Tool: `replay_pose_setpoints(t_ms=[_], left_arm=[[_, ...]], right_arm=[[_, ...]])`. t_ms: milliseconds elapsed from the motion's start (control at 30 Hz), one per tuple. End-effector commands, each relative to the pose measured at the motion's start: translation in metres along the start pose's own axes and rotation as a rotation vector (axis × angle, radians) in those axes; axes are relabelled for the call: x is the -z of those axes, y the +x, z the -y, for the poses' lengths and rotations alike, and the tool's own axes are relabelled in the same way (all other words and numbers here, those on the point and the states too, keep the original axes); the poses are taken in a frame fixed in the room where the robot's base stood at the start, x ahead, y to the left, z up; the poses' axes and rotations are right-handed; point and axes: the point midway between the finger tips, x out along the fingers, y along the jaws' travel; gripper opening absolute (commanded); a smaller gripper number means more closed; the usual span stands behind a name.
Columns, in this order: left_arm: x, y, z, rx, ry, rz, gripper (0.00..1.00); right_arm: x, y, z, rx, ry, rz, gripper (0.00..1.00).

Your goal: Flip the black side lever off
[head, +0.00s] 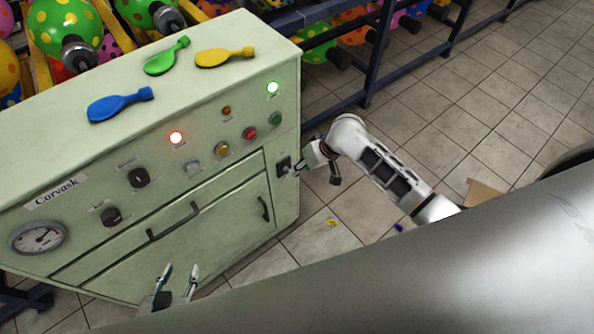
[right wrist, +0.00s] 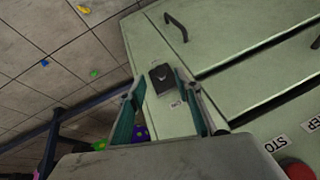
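The black side lever sits on a dark square plate (head: 283,166) at the right end of the pale green machine's front (head: 215,225). In the right wrist view the plate (right wrist: 161,80) shows just beyond and between my fingertips, with a small lighter lever part on it. My right gripper (head: 299,168) reaches it from the right, close to the plate. In the right wrist view its two fingers (right wrist: 158,84) are apart with nothing held. Whether they touch the lever I cannot tell. My left gripper (head: 180,270) is open and empty, low in front of the machine.
Green (head: 272,88) and red (head: 176,137) lamps glow on the panel, above buttons and black knobs. Blue (head: 119,104), green (head: 167,57) and yellow (head: 224,56) flat balloons lie on top. Drawer handles (head: 173,222) project in front. Racks of balloons stand behind; tiled floor is at right.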

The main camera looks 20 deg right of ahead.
Motion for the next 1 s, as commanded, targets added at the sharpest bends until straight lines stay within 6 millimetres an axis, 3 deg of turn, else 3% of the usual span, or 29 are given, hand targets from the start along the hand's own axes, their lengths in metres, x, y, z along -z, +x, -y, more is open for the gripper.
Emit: replay_pose_setpoints(t_ms=[200, 400, 833, 867, 1000], left_arm=[[-0.004, -0.001, -0.002, -0.002, -0.003, 0.006, 0.40], [-0.004, -0.002, -0.001, -0.002, 0.002, 0.006, 0.40], [0.001, 0.000, 0.005, 0.001, 0.015, -0.003, 0.40], [0.002, 0.001, 0.005, 0.001, 0.015, -0.004, 0.40], [0.002, 0.001, 0.005, 0.001, 0.013, -0.005, 0.40]], right_arm=[[0.000, 0.033, 0.001, 0.001, 0.001, 0.000, 0.33], [0.000, 0.053, 0.001, 0.001, 0.000, 0.000, 0.33], [0.000, 0.062, 0.001, 0.000, -0.003, -0.002, 0.33], [0.000, 0.062, 0.001, 0.000, -0.002, -0.002, 0.31], [0.000, 0.062, 0.001, 0.000, -0.002, -0.002, 0.00]])
